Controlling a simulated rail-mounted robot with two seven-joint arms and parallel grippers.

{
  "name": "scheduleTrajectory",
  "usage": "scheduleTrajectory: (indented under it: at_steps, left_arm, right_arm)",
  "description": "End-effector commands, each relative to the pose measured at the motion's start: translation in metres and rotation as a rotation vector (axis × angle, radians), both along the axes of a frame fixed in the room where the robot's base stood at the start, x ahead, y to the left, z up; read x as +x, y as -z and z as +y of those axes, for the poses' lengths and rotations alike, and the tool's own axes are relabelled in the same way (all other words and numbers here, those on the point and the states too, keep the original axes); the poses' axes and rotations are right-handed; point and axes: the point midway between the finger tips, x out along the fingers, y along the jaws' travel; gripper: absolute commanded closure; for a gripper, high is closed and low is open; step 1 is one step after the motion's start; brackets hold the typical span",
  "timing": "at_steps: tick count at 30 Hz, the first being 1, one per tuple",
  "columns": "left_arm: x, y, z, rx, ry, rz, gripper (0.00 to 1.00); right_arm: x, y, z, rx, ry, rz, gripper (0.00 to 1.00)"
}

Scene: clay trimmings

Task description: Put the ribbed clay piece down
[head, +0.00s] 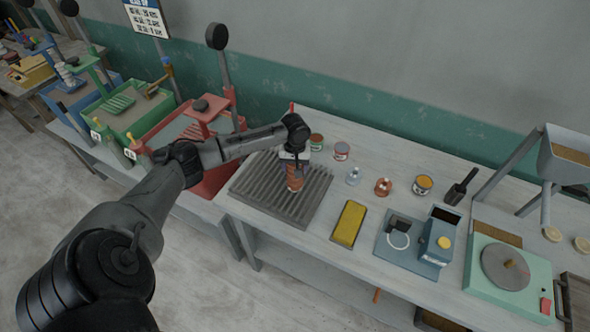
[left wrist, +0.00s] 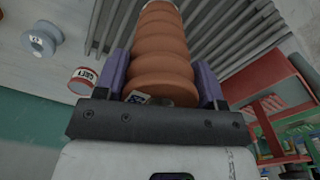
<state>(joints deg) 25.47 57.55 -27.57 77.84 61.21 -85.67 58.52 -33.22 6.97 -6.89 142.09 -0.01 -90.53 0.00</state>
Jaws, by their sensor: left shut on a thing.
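The ribbed clay piece (head: 295,180) is orange-brown with stacked rounded ridges. It is in my left gripper (head: 294,164), which is over a grey ribbed board (head: 256,186) on the workbench. In the left wrist view the clay piece (left wrist: 160,52) sits between the two purple fingers of my left gripper (left wrist: 163,82), which are shut on it. It appears roughly upright in the head view. I cannot tell whether its lower end touches the board. My right gripper is not in view.
A yellow block (head: 348,223) lies right of the board. A blue device (head: 436,240) and a green turntable unit (head: 507,269) are further right. A red frame (head: 205,125) stands left of the bench.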

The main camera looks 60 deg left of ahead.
Motion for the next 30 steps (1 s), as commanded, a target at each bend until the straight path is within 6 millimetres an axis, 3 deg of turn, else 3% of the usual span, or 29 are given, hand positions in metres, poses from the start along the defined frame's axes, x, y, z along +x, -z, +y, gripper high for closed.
scheduleTrajectory:
  at_steps: [6,17,18,25,30]
  left_arm:
    - [0.0,0.021,0.0,-0.001,0.0,-0.001,0.86]
    - [0.0,0.023,0.0,-0.001,0.0,-0.001,0.86]
    - [0.0,0.025,0.0,0.0,0.001,0.001,0.35]
    - [0.0,0.025,0.0,0.001,0.001,0.001,0.13]
    - [0.0,0.025,0.0,0.001,0.001,0.001,0.11]
  right_arm:
    - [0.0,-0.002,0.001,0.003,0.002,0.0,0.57]
    - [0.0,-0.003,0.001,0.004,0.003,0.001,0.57]
    - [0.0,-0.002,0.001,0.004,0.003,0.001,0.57]
    - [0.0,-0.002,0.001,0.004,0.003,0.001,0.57]
    - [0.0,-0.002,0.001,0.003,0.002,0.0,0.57]
